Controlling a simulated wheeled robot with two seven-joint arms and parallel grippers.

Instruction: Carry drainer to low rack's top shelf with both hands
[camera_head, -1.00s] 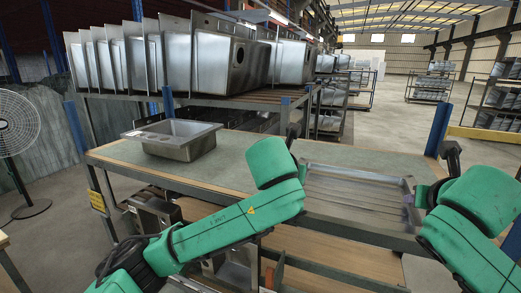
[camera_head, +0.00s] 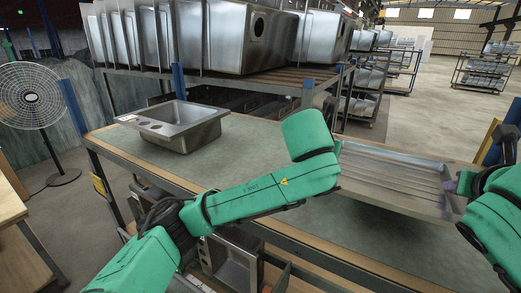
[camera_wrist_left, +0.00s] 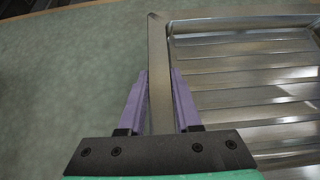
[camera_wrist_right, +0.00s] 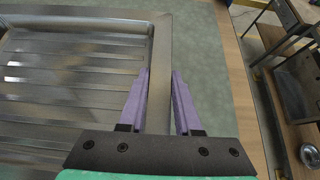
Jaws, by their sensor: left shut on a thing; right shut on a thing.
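The drainer (camera_head: 400,182) is a shallow, ribbed metal tray held between my two arms at the right of the head view. My left gripper (camera_wrist_left: 159,95) is shut on its rim at one end, and the ribs (camera_wrist_left: 255,95) lie to the right in the left wrist view. My right gripper (camera_wrist_right: 160,100) is shut on the opposite rim, with the ribs (camera_wrist_right: 75,75) to the left in the right wrist view. The low rack's top shelf (camera_head: 250,155) has a grey-green surface and lies under the drainer.
A metal sink (camera_head: 178,125) stands on the shelf's left part. Behind, a rack (camera_head: 285,80) holds several large sinks. More metal items (camera_head: 230,262) sit on the level below. A fan (camera_head: 30,98) stands at the left. The shelf between sink and drainer is clear.

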